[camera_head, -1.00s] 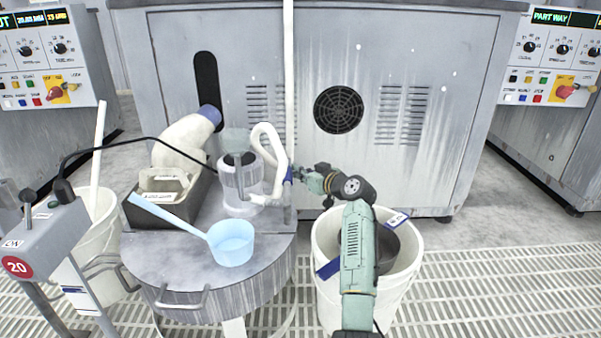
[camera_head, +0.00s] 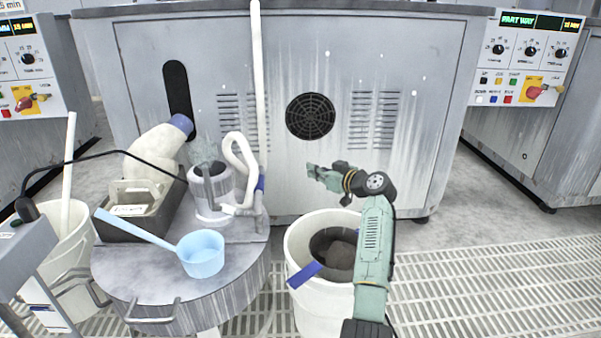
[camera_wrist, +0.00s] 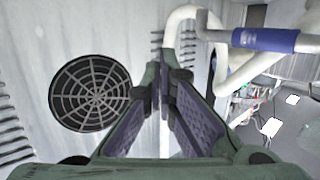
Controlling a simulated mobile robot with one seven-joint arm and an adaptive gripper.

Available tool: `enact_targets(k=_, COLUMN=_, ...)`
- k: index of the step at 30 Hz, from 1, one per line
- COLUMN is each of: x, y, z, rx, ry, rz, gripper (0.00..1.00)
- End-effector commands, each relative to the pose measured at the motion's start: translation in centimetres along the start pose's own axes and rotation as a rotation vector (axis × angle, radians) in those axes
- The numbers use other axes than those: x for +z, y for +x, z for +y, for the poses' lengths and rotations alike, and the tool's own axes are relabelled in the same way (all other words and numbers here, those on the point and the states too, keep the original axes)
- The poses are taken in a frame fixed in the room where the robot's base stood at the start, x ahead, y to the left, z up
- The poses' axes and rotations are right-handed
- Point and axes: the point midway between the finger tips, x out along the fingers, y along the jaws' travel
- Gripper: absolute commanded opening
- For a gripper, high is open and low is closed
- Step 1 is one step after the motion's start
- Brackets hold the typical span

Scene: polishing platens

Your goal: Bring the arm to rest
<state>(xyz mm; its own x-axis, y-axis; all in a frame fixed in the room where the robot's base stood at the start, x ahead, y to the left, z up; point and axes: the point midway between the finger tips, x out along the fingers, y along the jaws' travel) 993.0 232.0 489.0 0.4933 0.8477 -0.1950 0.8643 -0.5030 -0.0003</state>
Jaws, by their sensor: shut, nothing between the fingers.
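My arm (camera_head: 375,245) rises from the bottom of the head view, right of the middle, and bends left at the top. My gripper (camera_head: 312,171) points left in front of the grey machine cabinet (camera_head: 420,90), above the white bucket's far side. In the wrist view my gripper (camera_wrist: 170,75) shows its two dark padded fingers coming together at the tips. Nothing is held between them. The gripper is apart from the white hose (camera_head: 238,150) to its left.
A drum (camera_head: 235,290) bears a blue scoop (camera_head: 203,253), a pump jar (camera_head: 210,195) and a dark box (camera_head: 125,230). A white bucket (camera_head: 297,235) with a dark pot inside stands beside my arm. A round vent (camera_head: 310,115) is behind. The grated floor (camera_head: 500,270) at right is clear.

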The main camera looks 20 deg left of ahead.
Motion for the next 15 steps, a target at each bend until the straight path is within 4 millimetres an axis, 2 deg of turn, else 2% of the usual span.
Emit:
enact_targets(k=7, x=-0.04, y=-0.48, z=0.58, rx=-0.001, ry=-0.001, rz=0.0, gripper=0.0)
enact_targets(k=15, x=-0.49, y=-0.1, z=0.07, rx=-0.003, ry=-0.009, rz=0.001, gripper=0.0)
